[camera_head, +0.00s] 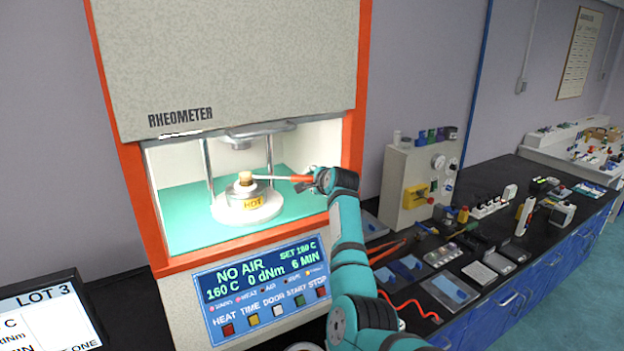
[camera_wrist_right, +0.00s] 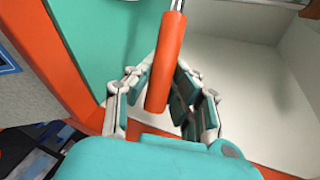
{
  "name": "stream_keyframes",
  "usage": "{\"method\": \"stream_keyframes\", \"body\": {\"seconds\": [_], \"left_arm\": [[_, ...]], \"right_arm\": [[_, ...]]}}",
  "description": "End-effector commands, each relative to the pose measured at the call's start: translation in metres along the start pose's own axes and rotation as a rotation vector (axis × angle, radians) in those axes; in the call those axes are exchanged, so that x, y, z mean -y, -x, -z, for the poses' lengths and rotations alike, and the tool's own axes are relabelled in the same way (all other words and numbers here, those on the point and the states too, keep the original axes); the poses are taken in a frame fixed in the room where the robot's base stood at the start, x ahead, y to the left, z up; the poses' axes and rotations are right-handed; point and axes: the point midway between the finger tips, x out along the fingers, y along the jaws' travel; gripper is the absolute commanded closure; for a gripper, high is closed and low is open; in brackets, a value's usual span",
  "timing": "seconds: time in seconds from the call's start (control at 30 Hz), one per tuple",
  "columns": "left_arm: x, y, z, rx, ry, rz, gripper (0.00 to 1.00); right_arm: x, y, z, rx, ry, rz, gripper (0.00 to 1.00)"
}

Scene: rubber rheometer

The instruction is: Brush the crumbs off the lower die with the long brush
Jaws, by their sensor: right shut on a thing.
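The rheometer (camera_head: 232,60) stands open in the head view, with a lit chamber. The lower die (camera_head: 246,207) sits on a round white base inside, marked HOT. The long brush (camera_head: 279,178) has an orange handle and a pale shaft, and its tan bristle head (camera_head: 245,176) is over the top of the lower die; I cannot tell whether it touches. My right gripper (camera_head: 305,182) is shut on the orange handle, which also shows between the fingers in the wrist view (camera_wrist_right: 166,65). Crumbs are too small to make out. My left gripper is not in view.
The orange frame (camera_head: 352,110) borders the chamber opening close to my right arm. Two metal posts (camera_head: 209,165) stand behind the die, under the upper die (camera_head: 250,132). A control panel (camera_head: 262,290) is below. The black bench (camera_head: 480,240) at right holds many tools.

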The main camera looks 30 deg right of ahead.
Motion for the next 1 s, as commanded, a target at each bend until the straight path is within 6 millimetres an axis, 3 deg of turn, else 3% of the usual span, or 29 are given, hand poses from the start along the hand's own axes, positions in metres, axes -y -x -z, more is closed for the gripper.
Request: {"method": "stream_keyframes", "body": {"seconds": [0.27, 0.77, 1.0], "left_arm": [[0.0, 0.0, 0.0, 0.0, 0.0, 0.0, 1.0], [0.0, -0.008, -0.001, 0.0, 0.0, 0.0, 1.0], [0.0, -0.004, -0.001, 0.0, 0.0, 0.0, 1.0]], "right_arm": [[0.004, -0.002, 0.011, -0.002, 0.0, -0.001, 1.0], [0.012, -0.028, 0.004, -0.001, 0.0, 0.0, 1.0], [0.012, -0.025, 0.004, -0.002, 0.0, 0.0, 1.0]]}}
